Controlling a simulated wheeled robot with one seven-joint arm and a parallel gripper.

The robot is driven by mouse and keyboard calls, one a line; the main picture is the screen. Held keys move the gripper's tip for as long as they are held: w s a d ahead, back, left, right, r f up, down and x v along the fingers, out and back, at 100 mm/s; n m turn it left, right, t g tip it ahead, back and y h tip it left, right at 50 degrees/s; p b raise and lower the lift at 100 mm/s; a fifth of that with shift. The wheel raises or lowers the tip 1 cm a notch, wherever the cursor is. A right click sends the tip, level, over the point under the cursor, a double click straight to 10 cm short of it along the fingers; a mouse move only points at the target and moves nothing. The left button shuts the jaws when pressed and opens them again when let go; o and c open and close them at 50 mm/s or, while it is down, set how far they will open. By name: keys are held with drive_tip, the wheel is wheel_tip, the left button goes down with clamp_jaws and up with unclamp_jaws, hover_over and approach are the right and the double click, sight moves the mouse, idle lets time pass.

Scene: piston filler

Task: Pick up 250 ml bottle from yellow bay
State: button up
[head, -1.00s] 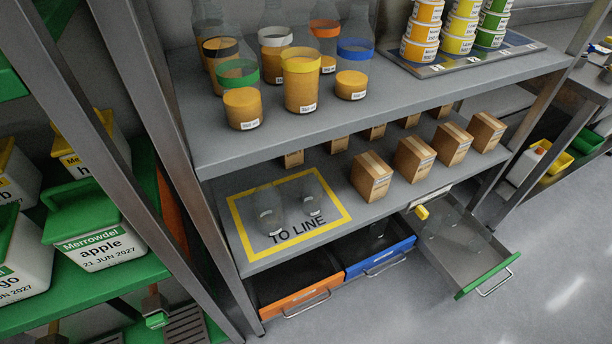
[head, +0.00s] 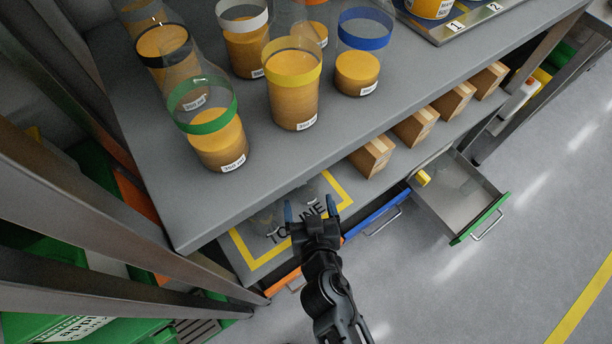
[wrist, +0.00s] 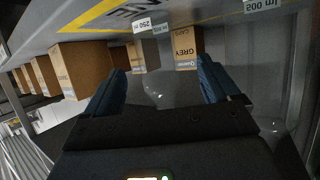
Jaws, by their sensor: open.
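The yellow bay is a yellow outline (head: 242,247) with "TO LINE" lettering on the lower shelf. Clear empty bottles stand in it, faint and partly hidden by the upper shelf in the head view. The wrist view, which is upside down, shows a label reading 250 (wrist: 143,25) and another reading 500 ml (wrist: 264,5). The clear 250 ml bottle (wrist: 155,88) shows faintly between and beyond my fingers. My gripper (head: 310,208) is open at the shelf's front edge, with its blue-tipped fingers apart in the wrist view (wrist: 160,85). I see no contact with the bottle.
The upper shelf (head: 270,160) overhangs the bay and carries several filled clear bottles with coloured bands. Cardboard boxes (head: 372,155) stand right of the bay. Below, a green-fronted drawer (head: 460,200) is pulled out. A steel post (head: 90,215) stands left.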

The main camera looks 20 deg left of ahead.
sight(309, 195)
drive_tip(key=x, duration=0.6)
drive_tip(key=shift+w+b, duration=0.3)
drive_tip(key=shift+w, duration=0.25)
drive_tip(key=shift+c, duration=0.5)
drive_tip(key=c, duration=1)
drive_tip(key=shift+o, duration=0.2)
drive_tip(key=shift+r, duration=0.1)
